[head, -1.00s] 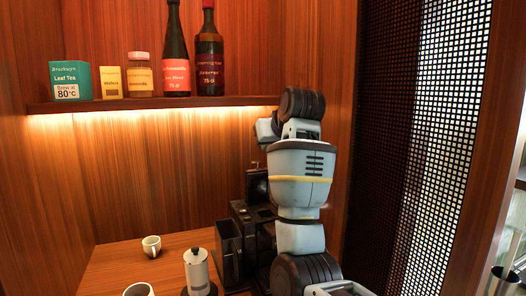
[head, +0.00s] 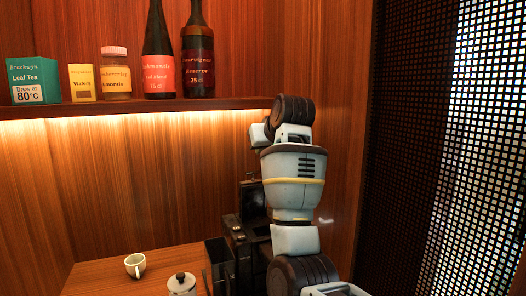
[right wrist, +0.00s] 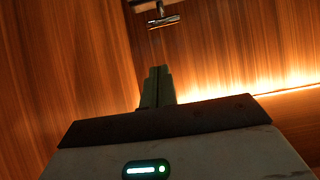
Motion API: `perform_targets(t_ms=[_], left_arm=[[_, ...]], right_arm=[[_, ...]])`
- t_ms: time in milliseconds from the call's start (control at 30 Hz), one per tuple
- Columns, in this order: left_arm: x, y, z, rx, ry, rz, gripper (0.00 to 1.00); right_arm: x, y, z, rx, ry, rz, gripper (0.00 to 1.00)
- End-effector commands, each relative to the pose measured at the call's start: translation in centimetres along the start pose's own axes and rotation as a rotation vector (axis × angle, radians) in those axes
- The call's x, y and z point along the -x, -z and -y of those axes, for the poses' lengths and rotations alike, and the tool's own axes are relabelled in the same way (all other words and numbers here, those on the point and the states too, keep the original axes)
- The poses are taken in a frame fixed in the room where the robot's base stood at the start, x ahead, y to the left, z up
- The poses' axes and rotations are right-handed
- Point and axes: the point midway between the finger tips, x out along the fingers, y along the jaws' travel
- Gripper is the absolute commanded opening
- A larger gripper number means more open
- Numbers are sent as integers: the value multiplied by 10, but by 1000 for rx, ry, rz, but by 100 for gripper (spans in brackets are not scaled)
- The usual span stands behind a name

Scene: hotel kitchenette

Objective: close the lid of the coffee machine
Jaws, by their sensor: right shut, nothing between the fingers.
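The coffee machine (head: 238,232) is a dark, boxy appliance on the counter, partly hidden behind my right arm in the head view. Its dark lid (head: 252,199) appears to stand raised at the back of the machine. My right gripper (right wrist: 157,76) shows in the right wrist view with its fingers shut together and empty. In the head view my right arm rises in front of the machine and hides most of that gripper, so its exact distance to the lid cannot be told. My left gripper is not in view.
A shelf (head: 140,106) above holds bottles, a jar and boxes. A perforated dark panel (head: 415,150) stands right.

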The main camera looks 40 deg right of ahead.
Motion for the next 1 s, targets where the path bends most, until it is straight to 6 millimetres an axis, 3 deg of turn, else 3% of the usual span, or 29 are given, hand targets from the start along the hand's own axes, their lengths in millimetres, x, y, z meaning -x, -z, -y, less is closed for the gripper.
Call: perform_targets(t_ms=[200, 500, 1000], left_arm=[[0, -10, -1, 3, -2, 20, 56], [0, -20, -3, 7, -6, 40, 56], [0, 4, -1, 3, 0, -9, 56]], right_arm=[[-42, -3, 0, 0, 1, 9, 0], [-81, -3, 0, 1, 0, 6, 0], [-52, -28, 0, -1, 0, -2, 0]])
